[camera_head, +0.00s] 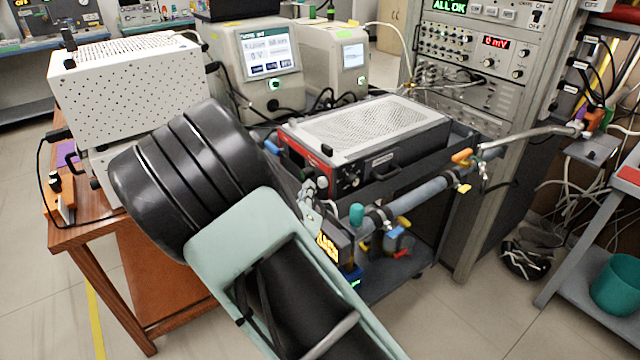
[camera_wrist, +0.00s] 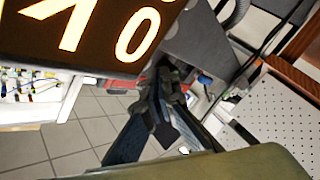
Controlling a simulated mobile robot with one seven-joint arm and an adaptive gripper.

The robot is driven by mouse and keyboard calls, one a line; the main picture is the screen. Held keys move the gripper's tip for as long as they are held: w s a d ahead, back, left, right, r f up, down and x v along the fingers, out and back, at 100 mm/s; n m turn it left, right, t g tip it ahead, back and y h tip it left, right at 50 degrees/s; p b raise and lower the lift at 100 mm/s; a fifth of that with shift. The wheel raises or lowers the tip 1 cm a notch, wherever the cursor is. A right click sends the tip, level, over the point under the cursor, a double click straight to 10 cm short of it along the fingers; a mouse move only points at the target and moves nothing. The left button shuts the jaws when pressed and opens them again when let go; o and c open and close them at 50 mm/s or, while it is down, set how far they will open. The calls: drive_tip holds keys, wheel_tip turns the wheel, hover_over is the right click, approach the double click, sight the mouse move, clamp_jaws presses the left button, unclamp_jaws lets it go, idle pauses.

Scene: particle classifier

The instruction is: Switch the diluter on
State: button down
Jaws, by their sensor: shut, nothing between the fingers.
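No label in view reads as the diluter, so I cannot tell for certain which device it is. A box with a perforated light top and a red-edged front panel (camera_head: 365,135) sits on the dark cart. A small dark display with glowing orange digits (camera_head: 328,246) stands in front of the cart, and this display looms at the upper left of the wrist view (camera_wrist: 95,30). My gripper (camera_wrist: 165,85) is shut and empty, just beside and below the display there. In the head view my arm largely hides it.
A wooden table (camera_head: 135,300) with a white perforated box (camera_head: 130,82) stands at the left. Two cream screen units (camera_head: 265,65) stand behind. An instrument rack (camera_head: 490,130) is at the right. A grey pipe with coloured valves (camera_head: 425,192) runs along the cart front. Open floor lies at the front right.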

sight(321, 183)
drive_tip(key=shift+w+d, duration=0.1)
drive_tip(key=shift+d, duration=0.05)
idle(0.7)
drive_tip(key=shift+w+d, duration=0.15)
drive_tip(key=shift+d, duration=0.05)
drive_tip(key=shift+w+d, duration=0.45)
drive_tip(key=shift+d, duration=0.25)
idle(1.0)
drive_tip(key=shift+w+d+r, duration=0.15)
drive_tip(key=shift+d, duration=0.25)
idle(0.5)
drive_tip(key=shift+a, duration=0.2)
drive_tip(key=shift+s+a, duration=0.7)
drive_tip(key=shift+a, duration=0.15)
drive_tip(key=shift+a, duration=0.15)
